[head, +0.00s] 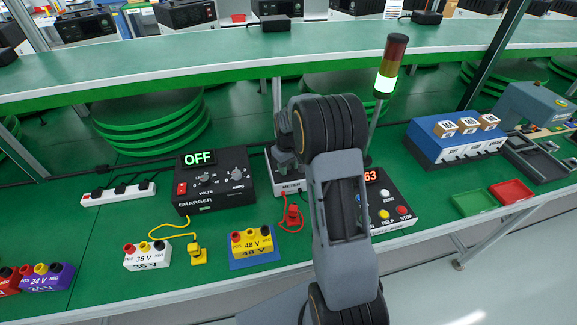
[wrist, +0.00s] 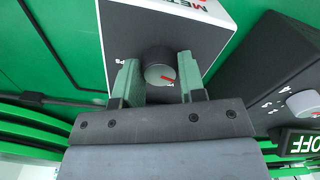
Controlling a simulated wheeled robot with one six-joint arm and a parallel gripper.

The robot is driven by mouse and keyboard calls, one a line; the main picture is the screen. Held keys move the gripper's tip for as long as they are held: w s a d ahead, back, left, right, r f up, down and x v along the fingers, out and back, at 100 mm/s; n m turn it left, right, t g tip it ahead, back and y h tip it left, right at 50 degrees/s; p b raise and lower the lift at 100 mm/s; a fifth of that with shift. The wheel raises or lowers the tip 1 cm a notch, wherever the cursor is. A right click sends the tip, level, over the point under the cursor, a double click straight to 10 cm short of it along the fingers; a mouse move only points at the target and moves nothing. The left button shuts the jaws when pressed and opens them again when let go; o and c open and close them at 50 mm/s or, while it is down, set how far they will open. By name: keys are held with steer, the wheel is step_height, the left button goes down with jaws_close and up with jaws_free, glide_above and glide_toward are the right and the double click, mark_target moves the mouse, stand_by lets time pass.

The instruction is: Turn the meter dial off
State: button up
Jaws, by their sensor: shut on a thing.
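The meter (head: 291,187) stands on the green bench, left of my arm in the head view, which hides much of it. A red pointer mark shows on the cap, toward the lower right. Small markings beside the dial are too small to read surely. My gripper (wrist: 158,74) has its two green fingers on either side of the dial and is shut on it. In the head view my arm mostly hides the gripper.
A black charger (head: 213,185) reading OFF stands left of the meter. A panel with buttons (head: 388,202) stands to the right. A yellow 48 V battery (head: 252,241) and a red clip (head: 292,216) lie in front. A green shelf (head: 220,62) runs behind, with a lit signal tower (head: 391,60).

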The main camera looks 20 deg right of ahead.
steer(key=o, duration=0.9)
steer(key=shift+r, duration=0.15)
step_height(320, 180, up, 14)
steer(key=shift+f, duration=0.2)
stand_by(0.4)
steer(key=shift+s+a+r+m+t+p, duration=0.2)
steer(key=shift+s+a+r+m+t, duration=0.3)
steer(key=shift+s+a, duration=2.25)
steer(key=shift+s+a+r+m+t+p, duration=0.25)
steer(key=shift+s+a+t, duration=0.5)
steer(key=shift+s, duration=3.9)
steer(key=shift+s+a+r+m+t+p, duration=0.15)
steer(key=shift+s+a+r+m+t, duration=0.35)
steer(key=shift+s+a, duration=2.3)
